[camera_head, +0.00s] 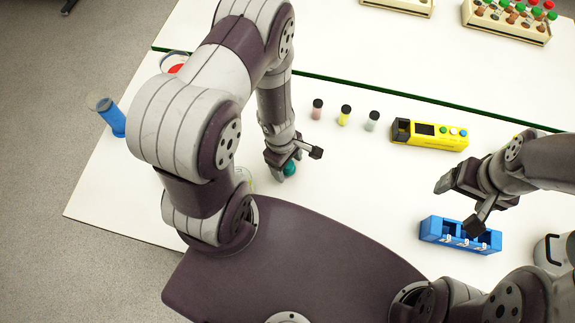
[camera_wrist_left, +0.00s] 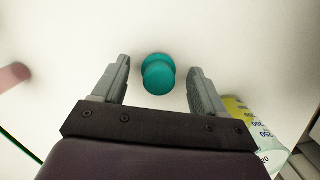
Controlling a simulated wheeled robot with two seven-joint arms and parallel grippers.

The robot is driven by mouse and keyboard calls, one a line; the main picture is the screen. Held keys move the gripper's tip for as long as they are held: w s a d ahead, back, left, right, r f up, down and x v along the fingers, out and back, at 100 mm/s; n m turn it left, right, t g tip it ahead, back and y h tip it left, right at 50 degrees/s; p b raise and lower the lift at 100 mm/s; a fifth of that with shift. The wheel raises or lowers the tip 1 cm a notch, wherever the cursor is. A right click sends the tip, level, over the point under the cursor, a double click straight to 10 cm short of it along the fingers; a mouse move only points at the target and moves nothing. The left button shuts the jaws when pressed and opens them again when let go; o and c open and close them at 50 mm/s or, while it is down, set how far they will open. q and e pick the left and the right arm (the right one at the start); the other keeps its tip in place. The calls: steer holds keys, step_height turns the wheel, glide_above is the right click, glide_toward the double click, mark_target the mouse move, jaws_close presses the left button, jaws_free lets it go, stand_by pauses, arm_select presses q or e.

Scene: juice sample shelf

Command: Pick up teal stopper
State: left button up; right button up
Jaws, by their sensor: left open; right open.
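The teal stopper (camera_head: 290,168) is on the white table in the head view, partly hidden by my left gripper (camera_head: 296,158). In the left wrist view the stopper (camera_wrist_left: 158,74) appears between and slightly beyond the two fingers of my left gripper (camera_wrist_left: 158,85). The fingers are open, with a visible gap on each side of the stopper. My right gripper (camera_head: 458,206) is open and empty, above the table near the blue rack.
A graduated beaker (camera_wrist_left: 254,128) stands close beside the left gripper's right finger. Three small vials (camera_head: 345,115), a yellow device (camera_head: 430,134) and a blue rack (camera_head: 460,236) are on the table. A blue cylinder (camera_head: 112,118) stands at the left edge. Clear table lies between the stopper and blue rack.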

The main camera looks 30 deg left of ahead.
arm_select(q)
steer(key=shift+w+d, duration=0.1)
steer(key=shift+d, duration=0.05)
steer(key=c, duration=1.1)
steer(key=shift+c, duration=0.2)
steer(key=shift+r, duration=0.15)
